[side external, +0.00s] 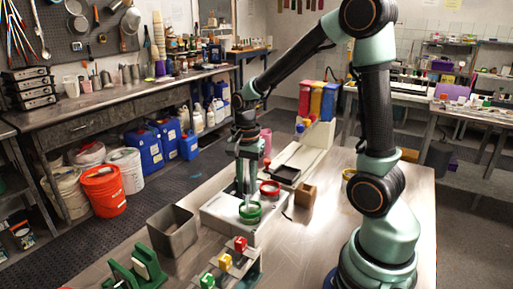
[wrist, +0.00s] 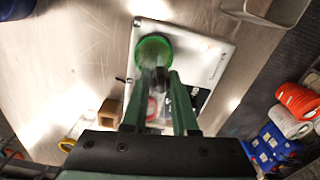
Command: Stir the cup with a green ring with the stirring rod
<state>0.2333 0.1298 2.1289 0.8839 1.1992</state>
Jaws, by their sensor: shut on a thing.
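The cup with the green ring (side external: 250,211) stands on a pale flat plate (side external: 222,217) on the bench. Its green ring (wrist: 153,46) also shows at the upper middle of the wrist view. My gripper (side external: 247,193) points down right over this cup. In the wrist view, my gripper (wrist: 158,85) is shut on the stirring rod (wrist: 152,82), a thin grey, blurred shape between the fingers that runs toward the green ring. The rod's lower end appears to be at or inside the cup; its depth cannot be told.
A cup with a red ring (side external: 269,188) stands just behind the green one. A brown block (side external: 305,197) is to the right and a grey open bin (side external: 172,231) to the left. Red, yellow and green pieces (side external: 225,262) stand in front.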

